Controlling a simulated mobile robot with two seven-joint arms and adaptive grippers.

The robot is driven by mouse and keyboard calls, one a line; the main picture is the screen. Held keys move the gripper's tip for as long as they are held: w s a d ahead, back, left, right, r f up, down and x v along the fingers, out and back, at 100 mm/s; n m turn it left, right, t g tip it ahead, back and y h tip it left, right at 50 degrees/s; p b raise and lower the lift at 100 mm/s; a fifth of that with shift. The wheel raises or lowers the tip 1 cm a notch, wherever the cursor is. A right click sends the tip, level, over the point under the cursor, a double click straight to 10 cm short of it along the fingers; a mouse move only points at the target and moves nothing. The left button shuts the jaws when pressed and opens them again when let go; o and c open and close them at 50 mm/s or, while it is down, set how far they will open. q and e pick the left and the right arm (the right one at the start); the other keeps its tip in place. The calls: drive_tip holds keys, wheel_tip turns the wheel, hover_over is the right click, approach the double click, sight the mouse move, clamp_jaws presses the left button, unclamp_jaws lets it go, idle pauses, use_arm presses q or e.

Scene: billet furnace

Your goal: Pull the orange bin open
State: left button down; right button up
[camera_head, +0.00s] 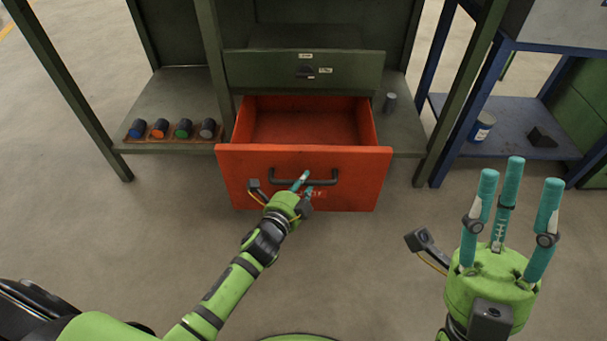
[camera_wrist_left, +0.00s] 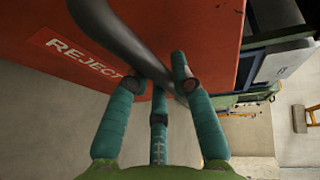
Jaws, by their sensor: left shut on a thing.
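The orange bin (camera_head: 240,160) is a drawer under the green workbench, and it stands pulled out with its empty inside showing. Its black bar handle (camera_head: 285,180) runs across the front, and a white "REJECT" label shows beside the handle (camera_wrist_left: 125,45) in the left wrist view. My left gripper (camera_head: 304,184) is at the middle of the handle, its teal fingers (camera_wrist_left: 165,85) closed around the bar. My right gripper (camera_head: 512,195) is open and empty, fingers pointing up, at the right, apart from the bin.
A green drawer (camera_head: 270,72) above the bin is shut. A rack of several coloured cylinders (camera_head: 172,137) sits on the left shelf. A grey cylinder (camera_head: 389,103) stands right of the bin. A blue shelf (camera_head: 500,140) with a can is further right. The floor in front is clear.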

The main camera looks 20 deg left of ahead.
use_arm(q)
drive_tip(key=shift+s, duration=0.1)
drive_tip(key=c, duration=1)
unclamp_jaws()
drive_tip(key=shift+c, duration=0.2)
drive_tip(key=v, duration=1.2)
